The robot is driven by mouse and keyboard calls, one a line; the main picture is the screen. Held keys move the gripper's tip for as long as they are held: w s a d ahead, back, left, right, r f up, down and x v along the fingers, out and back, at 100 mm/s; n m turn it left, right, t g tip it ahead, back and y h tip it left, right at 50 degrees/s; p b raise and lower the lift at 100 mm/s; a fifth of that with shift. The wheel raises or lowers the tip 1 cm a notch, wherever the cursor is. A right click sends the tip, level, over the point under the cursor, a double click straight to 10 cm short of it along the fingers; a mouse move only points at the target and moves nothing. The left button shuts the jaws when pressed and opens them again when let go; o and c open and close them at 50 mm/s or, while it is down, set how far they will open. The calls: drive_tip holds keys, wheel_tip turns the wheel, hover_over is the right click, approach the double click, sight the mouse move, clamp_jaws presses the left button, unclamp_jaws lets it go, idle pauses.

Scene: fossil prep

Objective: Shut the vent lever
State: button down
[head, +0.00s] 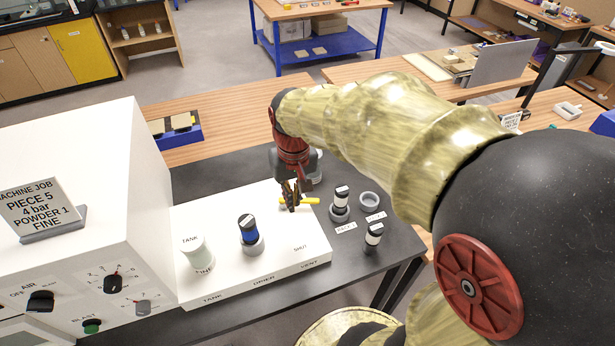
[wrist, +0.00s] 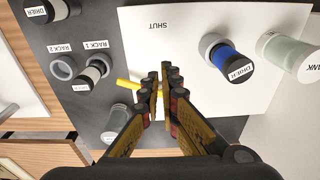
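The yellow vent lever (head: 312,201) lies crosswise on the white panel, pointing right in the head view and away from the SHUT label (head: 300,248). In the wrist view the lever (wrist: 127,84) sticks out left from my gripper. My gripper (head: 291,208) is down at the lever and hides part of it. In the wrist view the two fingertips (wrist: 162,70) are close together with a narrow gap. I cannot tell whether they hold the lever or only stand against it. The SHUT label (wrist: 158,25) shows beyond the fingertips there.
On the white panel (head: 225,225) stand a blue drier cartridge (head: 248,230) and a white tank (head: 195,250). Racks with a drier (head: 340,197) and an empty ring (head: 369,200) are at the right. The large white machine (head: 90,160) stands left. The panel near SHUT is clear.

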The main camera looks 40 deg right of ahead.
drive_tip(key=w+d+f+m+g+y+p, duration=0.1)
drive_tip(key=w+d+p, duration=0.5)
drive_tip(key=w+d, duration=0.7)
drive_tip(key=d+m+g+y, duration=0.1)
drive_tip(key=d+m+g, duration=0.1)
drive_tip(key=d+m, duration=0.1)
drive_tip(key=shift+w+f, duration=0.25)
drive_tip(key=shift+f, duration=0.15)
drive_tip(key=s+a+f+p, duration=0.1)
drive_tip(key=s+a+f, duration=0.3)
drive_tip(key=f, duration=0.5)
drive_tip(key=shift+s+a+f, duration=0.15)
drive_tip(key=shift+s+f, duration=0.2)
drive_tip(key=shift+s, duration=0.1)
